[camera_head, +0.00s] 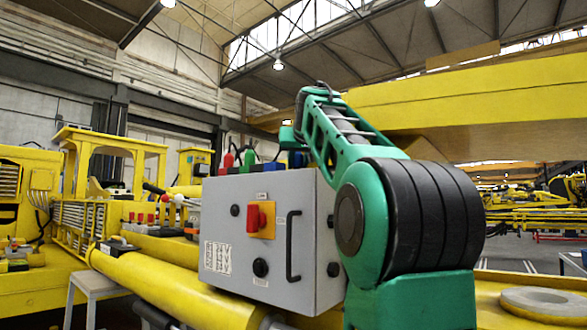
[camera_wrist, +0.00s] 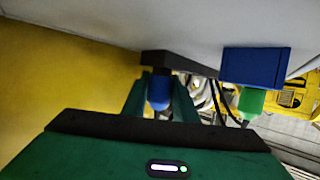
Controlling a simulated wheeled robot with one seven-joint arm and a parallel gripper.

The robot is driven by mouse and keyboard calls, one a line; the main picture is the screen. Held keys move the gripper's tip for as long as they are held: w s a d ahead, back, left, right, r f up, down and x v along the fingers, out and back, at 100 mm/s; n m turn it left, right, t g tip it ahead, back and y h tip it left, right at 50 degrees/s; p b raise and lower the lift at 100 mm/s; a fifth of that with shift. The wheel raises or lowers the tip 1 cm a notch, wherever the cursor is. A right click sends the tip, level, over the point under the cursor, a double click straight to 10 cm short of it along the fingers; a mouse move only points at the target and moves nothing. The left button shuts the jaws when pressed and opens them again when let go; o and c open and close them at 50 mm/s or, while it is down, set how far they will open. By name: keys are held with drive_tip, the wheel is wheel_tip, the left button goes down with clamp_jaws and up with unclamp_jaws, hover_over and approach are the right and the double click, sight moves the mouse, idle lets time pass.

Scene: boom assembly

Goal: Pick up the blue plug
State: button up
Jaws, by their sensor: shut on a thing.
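The blue plug (camera_wrist: 159,90) shows in the wrist view between the two green fingers of my gripper (camera_wrist: 160,98). The fingers are shut on it. A black block (camera_wrist: 166,62) lies just beyond the plug, and I cannot tell whether the plug still touches it. In the head view, my green arm reaches over the right side of the grey control box (camera_head: 262,240), and the gripper's jaws and the held plug cannot be made out there. Red (camera_head: 228,161) and green (camera_head: 249,159) parts stand up behind the box's top edge.
A blue socket block (camera_wrist: 254,67) with a green plug (camera_wrist: 251,102) is close on the right in the wrist view, with black cables beside it. The box front has a red switch (camera_head: 254,217) and a black handle (camera_head: 293,246). Yellow machinery (camera_head: 160,285) surrounds the box.

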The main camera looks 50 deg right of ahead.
drive_tip(key=shift+r, duration=0.15)
drive_tip(key=shift+r, duration=1.9)
drive_tip(key=a+r, duration=0.7)
drive_tip(key=a, duration=0.4)
drive_tip(key=shift+w+a, duration=0.25)
drive_tip(key=shift+w, duration=0.2)
